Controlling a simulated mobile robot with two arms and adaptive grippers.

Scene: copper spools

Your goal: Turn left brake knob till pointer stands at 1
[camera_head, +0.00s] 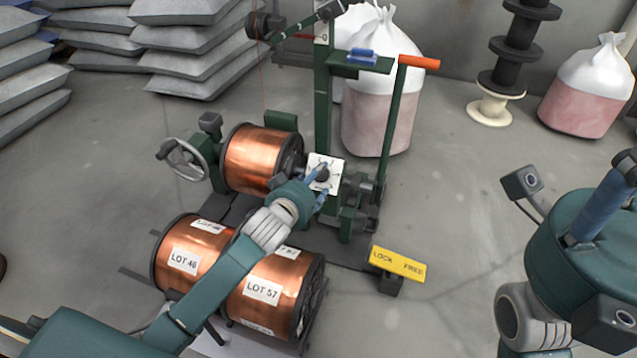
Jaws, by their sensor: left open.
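The brake knob (323,174) is a small dark knob on a white dial plate (337,163), on the green winding stand in the middle of the view. My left gripper (322,184) reaches it from the lower left, its blue fingers apart, one on each side of the knob. I cannot tell whether the fingers touch it. The fingers hide part of the dial. The pointer and numbers are too small to read. My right gripper (606,200) is at the right edge, far from the dial, partly cut off; its finger opening is unclear.
A copper spool (252,160) sits on the stand beside a handwheel (184,160). Lot-labelled copper spools (205,258) lie in front under my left arm. A lever with an orange grip (418,63) rises behind the dial. A yellow LOCK/FREE sign (397,264) stands front right. Floor at right is mostly clear.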

